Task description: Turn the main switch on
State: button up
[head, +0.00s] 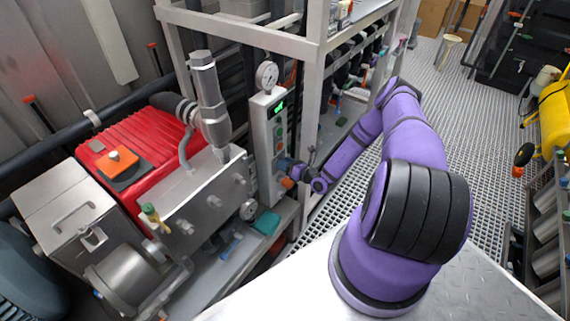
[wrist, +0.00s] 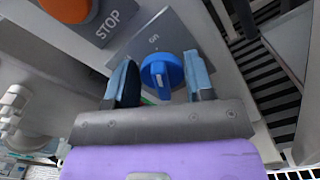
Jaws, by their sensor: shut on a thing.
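The main switch is a round blue knob (wrist: 161,74) on a grey plate in the wrist view, with a pale mark on its face. The word "on" is printed on the plate (wrist: 153,40) above the knob. My gripper (wrist: 160,82) has one blue-grey finger on each side of the knob and is shut on it. In the head view, my gripper (head: 299,172) is at the lower part of the upright control box (head: 261,140), which has a lit green display. The knob cannot be made out there. I cannot tell which position the pale mark points to.
A red pump housing (head: 135,140) and steel block (head: 190,200) stand left of the box. A white rack frame (head: 312,100) rises just behind my forearm.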

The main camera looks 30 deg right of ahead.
dwell(0.3)
jog(key=o, duration=0.9)
jog(key=v, duration=1)
jog(key=shift+s+d, duration=0.15)
jog(key=shift+s, duration=0.25)
